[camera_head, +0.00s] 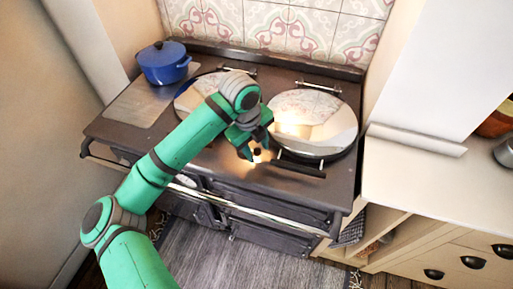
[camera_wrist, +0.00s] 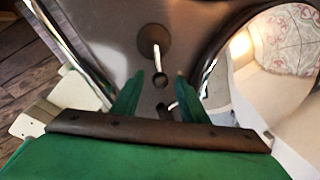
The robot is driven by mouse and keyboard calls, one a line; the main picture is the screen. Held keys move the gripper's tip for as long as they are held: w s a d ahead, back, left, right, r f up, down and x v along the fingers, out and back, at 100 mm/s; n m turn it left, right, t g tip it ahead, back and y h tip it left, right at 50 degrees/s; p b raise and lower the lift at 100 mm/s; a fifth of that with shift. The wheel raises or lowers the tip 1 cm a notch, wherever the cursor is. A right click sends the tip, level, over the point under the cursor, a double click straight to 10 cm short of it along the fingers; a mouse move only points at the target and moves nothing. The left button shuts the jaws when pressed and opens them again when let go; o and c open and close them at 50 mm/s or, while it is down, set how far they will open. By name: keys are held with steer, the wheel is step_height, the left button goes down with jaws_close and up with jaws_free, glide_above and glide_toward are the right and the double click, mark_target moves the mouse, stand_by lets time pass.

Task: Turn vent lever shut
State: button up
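A short silver lever (camera_wrist: 156,52) with a dark round end stands on a round brown plate (camera_wrist: 146,38) on the stove top in the wrist view; it looks like the vent lever. My gripper (camera_wrist: 160,76) is open, its two green fingers apart and its tips close to the lever's dark end, which shows between them. I cannot tell whether they touch it. In the head view my gripper (camera_head: 256,147) is low over the front middle of the dark stove (camera_head: 285,209), and the lever is mostly hidden there.
A large shiny round lid (camera_head: 325,125) with a dark handle (camera_head: 297,168) lies just right of my gripper. Another lid (camera_head: 192,97) is partly behind my arm. A blue pot (camera_head: 164,63) stands at the back left. A metal rail (camera_head: 262,216) runs along the stove front.

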jaws_close()
steer(key=shift+a, duration=0.1)
steer(key=m, duration=0.1)
steer(key=s+a+m, duration=0.1)
steer(key=m, duration=0.1)
steer(key=shift+a+m+g, duration=0.1)
steer(key=shift+m+g, duration=0.2)
steer(key=m, duration=0.1)
steer(key=a+m, duration=0.1)
steer(key=m, duration=0.1)
steer(key=shift+s+a+m+g+h, duration=0.25)
steer(key=shift+m+g+h, duration=0.05)
steer(key=m, duration=0.1)
steer(key=a+m, duration=0.1)
steer(key=m, duration=0.1)
steer(key=shift+a+g, duration=0.25)
steer(key=shift+g, duration=0.05)
steer(key=shift+w+a+m+g, duration=0.15)
steer(key=shift+a+m, duration=0.2)
steer(key=shift+m, duration=0.6)
steer(key=shift+a+m+g, duration=0.15)
steer(key=shift+a+m, duration=0.2)
steer(key=shift+m, duration=0.6)
